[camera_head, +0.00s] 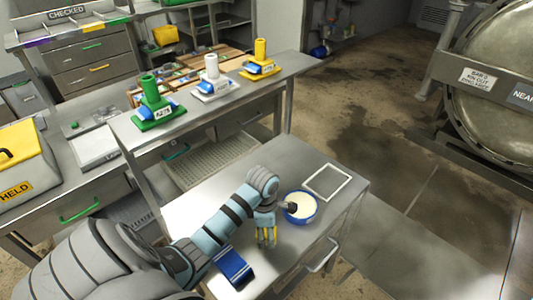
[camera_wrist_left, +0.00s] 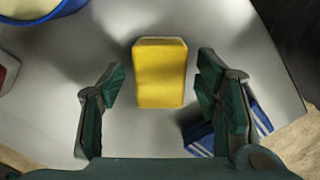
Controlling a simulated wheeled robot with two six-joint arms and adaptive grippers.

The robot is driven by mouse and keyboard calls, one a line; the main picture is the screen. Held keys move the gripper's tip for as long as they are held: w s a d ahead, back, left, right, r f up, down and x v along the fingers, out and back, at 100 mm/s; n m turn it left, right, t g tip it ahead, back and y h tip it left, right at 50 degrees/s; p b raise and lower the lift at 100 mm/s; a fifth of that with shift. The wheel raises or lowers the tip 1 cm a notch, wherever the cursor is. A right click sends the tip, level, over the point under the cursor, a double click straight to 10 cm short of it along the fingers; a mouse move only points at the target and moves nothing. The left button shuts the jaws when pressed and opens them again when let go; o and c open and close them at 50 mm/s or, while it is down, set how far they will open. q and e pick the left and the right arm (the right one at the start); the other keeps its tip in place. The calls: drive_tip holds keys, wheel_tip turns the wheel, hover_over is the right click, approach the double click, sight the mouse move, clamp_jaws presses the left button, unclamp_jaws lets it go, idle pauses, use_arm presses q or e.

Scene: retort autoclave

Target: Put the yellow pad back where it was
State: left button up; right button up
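The yellow pad (camera_wrist_left: 160,73) stands out in the middle of the left wrist view, a rounded yellow block above the grey metal table. My left gripper (camera_wrist_left: 163,70) is open, one finger on each side of the pad, with a visible gap on both sides. In the head view my left gripper (camera_head: 266,232) points down over the near table (camera_head: 190,215), and yellow shows at its fingers. My right gripper is not in view.
A blue bowl (camera_head: 300,207) with pale contents stands just right of the gripper. A white-framed square (camera_head: 327,181) lies beyond it. A blue striped cloth (camera_head: 234,268) lies near the front edge. Green, white and yellow stands line the back shelf (camera_head: 215,103).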

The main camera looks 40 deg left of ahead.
use_arm(q)
drive_tip(key=shift+r, duration=0.35)
wheel_tip(320, 180, up, 6)
drive_tip(key=shift+a+f+p, duration=0.1)
drive_tip(key=shift+p, duration=0.45)
drive_tip(key=r+p, duration=0.1)
drive_tip(key=r, duration=0.1)
drive_tip(key=r+p, duration=0.3)
drive_tip(key=r, duration=0.1)
drive_tip(key=shift+s+a+p, duration=0.1)
drive_tip(key=shift+s+p, duration=0.15)
drive_tip(key=shift+p, duration=0.1)
drive_tip(key=shift+f, duration=0.15)
